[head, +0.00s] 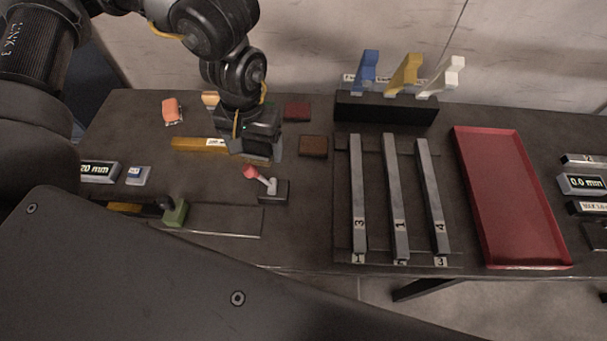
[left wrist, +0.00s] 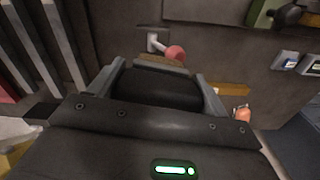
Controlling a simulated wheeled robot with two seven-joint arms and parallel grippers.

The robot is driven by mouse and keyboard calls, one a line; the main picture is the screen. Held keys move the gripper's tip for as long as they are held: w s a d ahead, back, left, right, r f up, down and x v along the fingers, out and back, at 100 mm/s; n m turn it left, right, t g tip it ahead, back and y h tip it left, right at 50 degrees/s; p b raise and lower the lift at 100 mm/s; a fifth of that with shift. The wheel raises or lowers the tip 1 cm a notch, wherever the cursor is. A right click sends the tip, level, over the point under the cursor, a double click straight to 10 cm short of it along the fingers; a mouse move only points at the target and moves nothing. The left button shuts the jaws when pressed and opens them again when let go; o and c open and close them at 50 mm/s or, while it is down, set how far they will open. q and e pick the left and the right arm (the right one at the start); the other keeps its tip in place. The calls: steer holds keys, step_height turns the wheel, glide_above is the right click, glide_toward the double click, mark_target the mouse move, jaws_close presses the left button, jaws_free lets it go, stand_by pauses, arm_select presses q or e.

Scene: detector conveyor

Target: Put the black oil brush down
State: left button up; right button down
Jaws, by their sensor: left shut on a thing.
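My left gripper (head: 262,150) hangs over the middle left of the table, fingers pointing down, behind the red-knobbed lever. In the left wrist view its fingers are closed on a wide black body with a tan lower edge, which I take to be the black oil brush (left wrist: 155,88). In the head view the gripper mostly hides the brush. I cannot tell whether the brush touches the table. My right gripper is not in view.
The red-knobbed lever (head: 265,181) stands close in front. A yellow bar (head: 190,144) lies left, a brown block (head: 313,146) and dark red block (head: 297,111) right. Grey bars (head: 397,200) and a red tray (head: 508,200) lie farther right.

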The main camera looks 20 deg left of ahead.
arm_select(q)
steer(key=s+d+f+n+b, duration=0.45)
steer(key=n+b, duration=0.35)
steer(key=n, duration=0.3)
steer(key=w+d+f, duration=0.1)
steer(key=w+f, duration=0.1)
steer(key=w, duration=0.2)
steer(key=w+d+f+p, duration=0.1)
steer(key=w+d+f, duration=0.1)
steer(key=w+f, duration=0.1)
steer(key=w+d+f+p, duration=0.1)
steer(key=w+f, duration=0.2)
steer(key=w, duration=0.2)
steer(key=shift+w+d+f, duration=0.15)
steer(key=shift+w+d, duration=0.05)
steer(key=shift+w, duration=0.1)
steer(key=shift+w+d+f+p, duration=0.1)
steer(key=shift+w+f+p, duration=0.1)
steer(key=shift+f+p, duration=0.15)
steer(key=shift+w+f, duration=0.15)
steer(key=shift+f, duration=0.2)
step_height(320, 180, down, 3)
steer(key=shift+r+p, duration=0.15)
steer(key=shift+p, duration=0.45)
